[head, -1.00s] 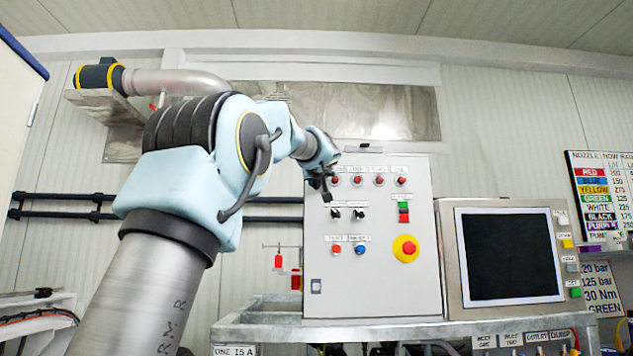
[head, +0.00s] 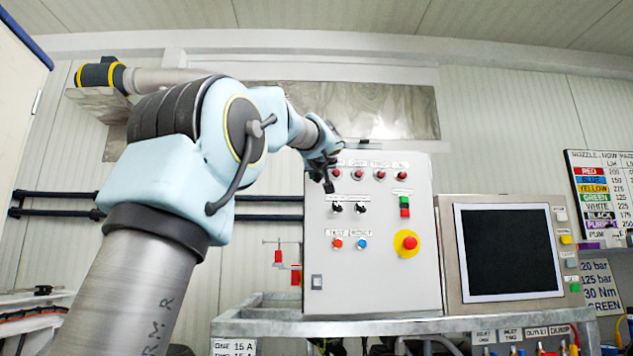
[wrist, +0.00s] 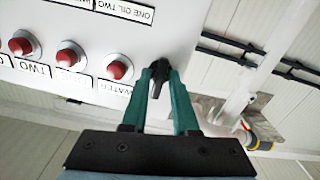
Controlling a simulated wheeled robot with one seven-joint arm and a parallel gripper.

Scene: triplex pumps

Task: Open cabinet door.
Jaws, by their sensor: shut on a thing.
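The cabinet (head: 375,275) is a light grey box with red buttons, black switches and a red-on-yellow stop button on its front, standing on a metal frame. Its front looks closed. My gripper (head: 327,180) is at the upper left of the cabinet front in the head view. In the wrist view my gripper (wrist: 162,85) has its two teal fingers shut on a small black handle (wrist: 160,72) at the edge of the panel, beside the row of red buttons (wrist: 118,69). My wrist hides part of the cabinet's upper left corner in the head view.
A monitor (head: 508,252) stands just right of the cabinet. A metal bench frame (head: 270,325) runs beneath both. Dark pipes (head: 60,203) run along the wall at left. A nozzle chart (head: 602,195) hangs at right. The space in front of the cabinet looks clear.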

